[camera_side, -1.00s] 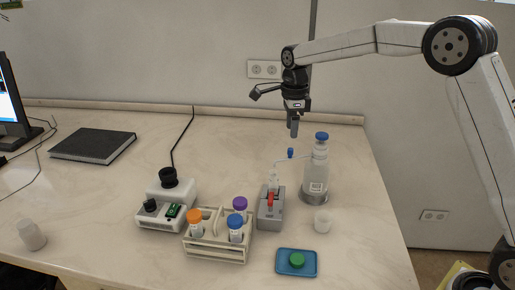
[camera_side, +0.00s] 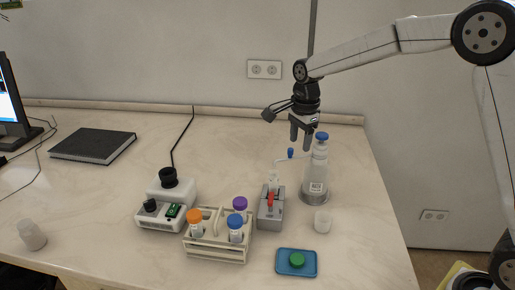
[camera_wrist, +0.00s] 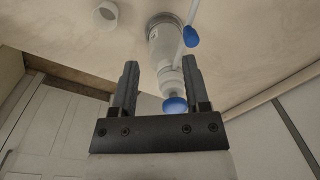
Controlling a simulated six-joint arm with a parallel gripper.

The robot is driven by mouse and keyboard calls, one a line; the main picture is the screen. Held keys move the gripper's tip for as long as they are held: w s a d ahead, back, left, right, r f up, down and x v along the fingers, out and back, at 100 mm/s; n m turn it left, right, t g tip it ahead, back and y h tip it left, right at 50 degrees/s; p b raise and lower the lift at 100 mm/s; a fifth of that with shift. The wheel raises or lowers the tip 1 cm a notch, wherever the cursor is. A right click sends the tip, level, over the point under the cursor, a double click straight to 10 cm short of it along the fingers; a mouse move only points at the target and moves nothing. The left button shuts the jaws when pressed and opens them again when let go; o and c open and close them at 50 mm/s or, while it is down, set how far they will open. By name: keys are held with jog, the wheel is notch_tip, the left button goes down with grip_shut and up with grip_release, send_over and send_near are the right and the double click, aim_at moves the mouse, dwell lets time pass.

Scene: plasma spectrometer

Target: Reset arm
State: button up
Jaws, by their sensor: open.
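My gripper (camera_side: 300,136) hangs above the back right of the table in the side view, its two fingers apart and nothing between them. In the wrist view, my gripper (camera_wrist: 160,88) shows two dark, spread fingers. A clear bottle with a blue cap (camera_side: 316,172) stands upright just below and to the right of the gripper in the side view. It also shows in the wrist view, where the bottle (camera_wrist: 168,50) lies beyond the fingers with its cap near the right one. I cannot tell whether a finger touches the bottle.
A black book (camera_side: 93,145) lies left. The back middle is clear.

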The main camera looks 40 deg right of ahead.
jog(key=s+a+f+n+t, duration=0.1)
jog(key=s+f+n, duration=0.3)
jog(key=s+n, duration=0.5)
jog(key=s+f+n+t, duration=0.1)
jog(key=s+f+n, duration=0.4)
jog(key=s+n, duration=0.4)
jog(key=s, duration=0.3)
jog(key=shift+a+n, duration=0.4)
